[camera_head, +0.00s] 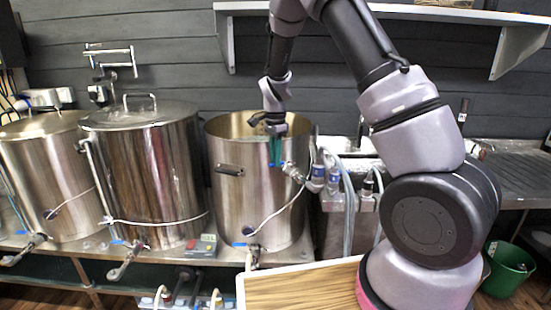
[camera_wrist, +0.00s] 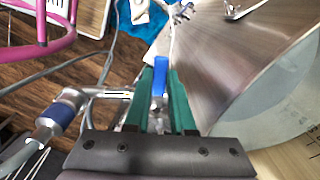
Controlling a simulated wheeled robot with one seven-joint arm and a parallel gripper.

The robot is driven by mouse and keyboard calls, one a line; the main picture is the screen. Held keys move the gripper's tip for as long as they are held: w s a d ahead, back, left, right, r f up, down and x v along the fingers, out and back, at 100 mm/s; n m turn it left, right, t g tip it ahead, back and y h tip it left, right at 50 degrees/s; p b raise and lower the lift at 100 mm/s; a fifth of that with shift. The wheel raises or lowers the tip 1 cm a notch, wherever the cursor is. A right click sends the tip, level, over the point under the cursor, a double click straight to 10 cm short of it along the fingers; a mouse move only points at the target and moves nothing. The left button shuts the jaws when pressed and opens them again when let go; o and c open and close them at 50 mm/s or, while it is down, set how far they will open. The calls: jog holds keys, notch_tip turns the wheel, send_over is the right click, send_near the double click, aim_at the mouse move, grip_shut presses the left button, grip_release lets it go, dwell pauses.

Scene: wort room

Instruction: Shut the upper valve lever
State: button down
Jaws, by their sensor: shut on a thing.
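The steel pot (camera_head: 258,205) on the right of the row is open at the top. Its upper valve (camera_head: 293,172) sticks out from its upper right wall. My gripper (camera_head: 276,162) points down beside the pot's rim, at this valve. In the wrist view its green fingers (camera_wrist: 162,78) are shut on the blue valve lever (camera_wrist: 159,88), and part of the lever shows between them. The valve's metal pipe (camera_wrist: 95,95) runs to the left there. The lever's exact angle is hard to tell.
Two lidded steel pots (camera_head: 148,165) stand to the left. Bottle-like filters and hoses (camera_head: 333,178) are close on the valve's right. A shelf (camera_head: 440,14) hangs above. A wood-topped board (camera_head: 300,288) is in front, and a green bucket (camera_head: 508,270) stands on the floor at right.

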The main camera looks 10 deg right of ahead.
jog(key=shift+w, duration=0.1)
jog(key=c, duration=0.8)
grip_release()
jog(key=shift+o, duration=0.2)
notch_tip(320, 180, up, 11)
jog(key=s+d+r+n+t+y, duration=0.1)
jog(key=s+d+r+n+t, duration=0.15)
jog(key=s+r, duration=0.45)
jog(key=s+d+r+n+t+y, duration=0.1)
jog(key=s+d+r+n+y, duration=0.1)
jog(key=s+d+r, duration=0.35)
jog(key=s+d+r+n+t, duration=0.1)
jog(key=s+r+n+t, duration=0.1)
jog(key=s, duration=0.6)
jog(key=s+r+n+t+h, duration=0.1)
jog(key=s+r+n, duration=0.2)
jog(key=s, duration=0.5)
jog(key=shift+d+r+n+t, duration=0.15)
jog(key=shift+d+n+t, duration=0.2)
jog(key=shift+d+n, duration=0.1)
